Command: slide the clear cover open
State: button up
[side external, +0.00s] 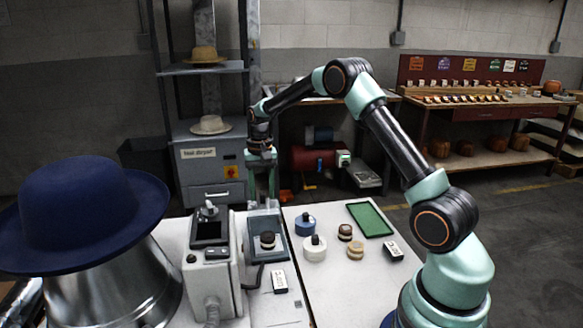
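I cannot clearly make out the clear cover in the side external view. A blue-grey framed station (284,251) stands on the white table, right of a boxy grey machine with a dark screen (210,231). A small dark-and-cream round piece (267,240) sits inside the frame. My gripper (262,196) points down at the station's far end, with its two teal fingers apart. The fingertips are close to the frame's top edge; whether they touch it or a cover edge is too small to tell. Nothing is visibly held.
Right of the station are a blue pot (305,226), a white pot (314,250), small round pieces (355,250), a green mat (369,220) and a labelled box (393,251). A large blue hat (75,215) on a metal form fills the left foreground. White table (340,290) is bare in front.

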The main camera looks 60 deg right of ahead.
notch_tip(320, 180, up, 12)
dwell(0.6)
jog(key=s+a+r+n+t, duration=0.3)
jog(key=s+a+r+n, duration=0.1)
jog(key=s+a+r, duration=0.5)
jog(key=s+a+f+n+t, duration=0.1)
jog(key=s+a+f+n, duration=0.1)
jog(key=s, duration=0.4)
jog(key=s+a+f+n+t, duration=0.1)
jog(key=s+a+f+n, duration=0.2)
jog(key=s+a, duration=0.2)
jog(key=shift+s+t, duration=0.3)
jog(key=shift+s, duration=0.1)
